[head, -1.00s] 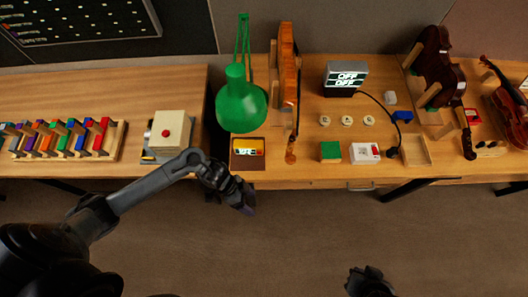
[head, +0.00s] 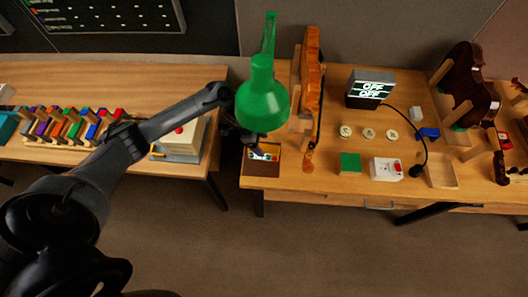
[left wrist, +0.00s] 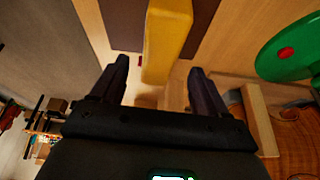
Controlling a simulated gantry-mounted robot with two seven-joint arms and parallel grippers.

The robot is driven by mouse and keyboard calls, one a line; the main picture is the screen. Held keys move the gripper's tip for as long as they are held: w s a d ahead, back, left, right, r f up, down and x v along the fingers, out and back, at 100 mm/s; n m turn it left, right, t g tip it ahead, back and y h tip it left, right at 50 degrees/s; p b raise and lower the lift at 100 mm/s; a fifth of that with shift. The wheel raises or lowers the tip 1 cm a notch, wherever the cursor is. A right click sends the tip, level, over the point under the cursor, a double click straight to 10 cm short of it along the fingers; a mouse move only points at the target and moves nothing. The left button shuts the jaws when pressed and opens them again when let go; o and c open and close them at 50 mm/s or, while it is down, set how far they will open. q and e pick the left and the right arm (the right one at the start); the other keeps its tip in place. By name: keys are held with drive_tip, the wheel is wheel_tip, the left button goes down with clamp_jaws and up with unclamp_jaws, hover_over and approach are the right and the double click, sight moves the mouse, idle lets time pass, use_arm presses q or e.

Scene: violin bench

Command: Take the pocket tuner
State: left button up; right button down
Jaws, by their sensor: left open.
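The pocket tuner is yellow; in the left wrist view the tuner (left wrist: 168,40) reaches from the top edge down between my fingertips. My left gripper (left wrist: 158,66) is open, with a visible gap on each side of the tuner. In the head view my left gripper (head: 246,140) is over the brown tray (head: 260,169) at the left end of the bench, partly behind the green lamp. There the gripper and lamp hide much of the tuner. My right gripper is not in view.
The green lamp (head: 262,95) hangs close beside my left gripper. A violin (head: 309,75) stands upright just right of it. A green box (head: 349,163) and a white box (head: 386,169) lie farther right. The floor in front is clear.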

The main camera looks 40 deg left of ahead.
sight(264, 148)
use_arm(q)
drive_tip(key=shift+s+x, duration=0.2)
drive_tip(key=shift+x, duration=2.75)
drive_tip(key=shift+a+f, duration=0.1)
drive_tip(key=c, duration=1.1)
drive_tip(key=shift+r, duration=0.2)
